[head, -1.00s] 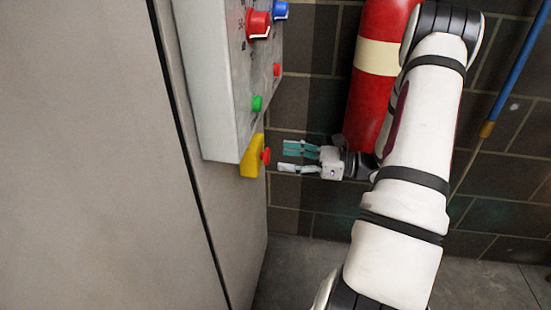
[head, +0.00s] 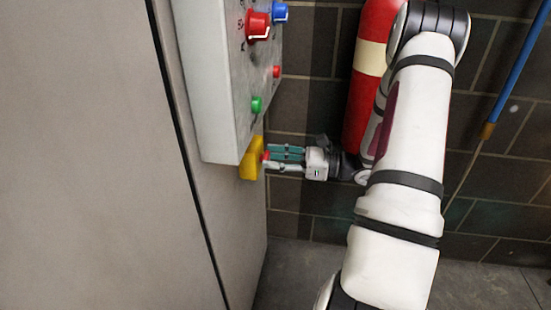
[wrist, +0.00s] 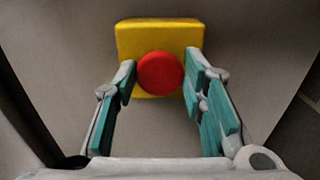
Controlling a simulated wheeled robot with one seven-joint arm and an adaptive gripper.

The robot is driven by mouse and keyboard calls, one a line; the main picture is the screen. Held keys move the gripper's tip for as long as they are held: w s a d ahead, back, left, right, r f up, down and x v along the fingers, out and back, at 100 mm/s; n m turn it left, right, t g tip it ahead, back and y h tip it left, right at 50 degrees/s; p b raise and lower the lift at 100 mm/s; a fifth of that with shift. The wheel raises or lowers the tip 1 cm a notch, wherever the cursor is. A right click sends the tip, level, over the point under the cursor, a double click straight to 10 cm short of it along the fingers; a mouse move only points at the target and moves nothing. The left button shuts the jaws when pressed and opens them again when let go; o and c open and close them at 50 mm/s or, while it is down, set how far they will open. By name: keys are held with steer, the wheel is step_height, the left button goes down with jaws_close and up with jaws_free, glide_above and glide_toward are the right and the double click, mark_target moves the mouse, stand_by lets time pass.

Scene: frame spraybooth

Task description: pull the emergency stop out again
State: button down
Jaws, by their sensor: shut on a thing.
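The emergency stop is a round red button (wrist: 160,73) on a yellow housing (wrist: 160,32), seen straight on in the wrist view. In the head view the yellow housing (head: 250,160) sits on the cabinet side below the grey control panel, with the red button (head: 265,156) partly hidden by the fingers. My gripper (head: 272,159) reaches in from the right, level with the button. In the wrist view my gripper (wrist: 159,80) has one teal-padded finger at the button's left and the others at its right, shut on it.
The grey control panel (head: 210,90) above carries a green button (head: 257,104), a small red one (head: 277,71), a red knob (head: 257,25) and a blue knob (head: 280,12). A red cylinder (head: 368,90) stands behind my arm by the dark brick wall.

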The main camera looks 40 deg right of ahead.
steer(key=shift+p+v, duration=0.55)
steer(key=shift+v, duration=0.25)
steer(key=c, duration=1)
jaws_free()
steer(key=v, duration=1.2)
steer(key=shift+d, duration=0.1)
